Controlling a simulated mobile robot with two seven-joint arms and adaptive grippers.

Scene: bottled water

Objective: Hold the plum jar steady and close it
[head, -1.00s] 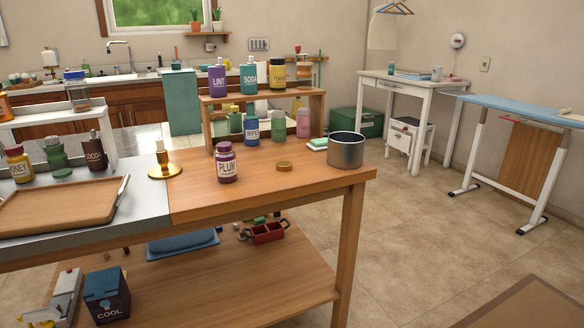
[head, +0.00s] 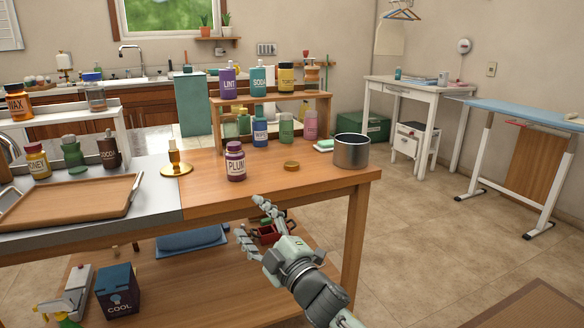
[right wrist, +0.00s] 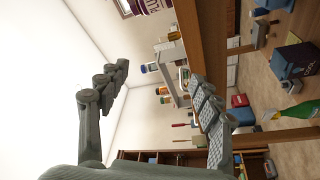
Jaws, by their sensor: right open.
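The plum jar (head: 235,163) is purple with a "PLUM" label and stands upright on the wooden part of the table. Something covers its top, but I cannot tell whether it is a lid. A loose round brown-gold lid (head: 291,165) lies flat on the table to the jar's right. My right gripper (head: 254,219) is open and empty, in front of the table's front edge and apart from the jar. In the right wrist view its fingers (right wrist: 165,95) are spread, and part of the plum jar (right wrist: 152,4) shows at the top edge. My left gripper is not in view.
A metal pot (head: 351,151) stands right of the lid. A brass candle holder (head: 176,169) is left of the jar. A wooden riser (head: 272,104) with several bottles stands behind. A tray (head: 70,205) lies at the left. The tabletop in front of the jar is clear.

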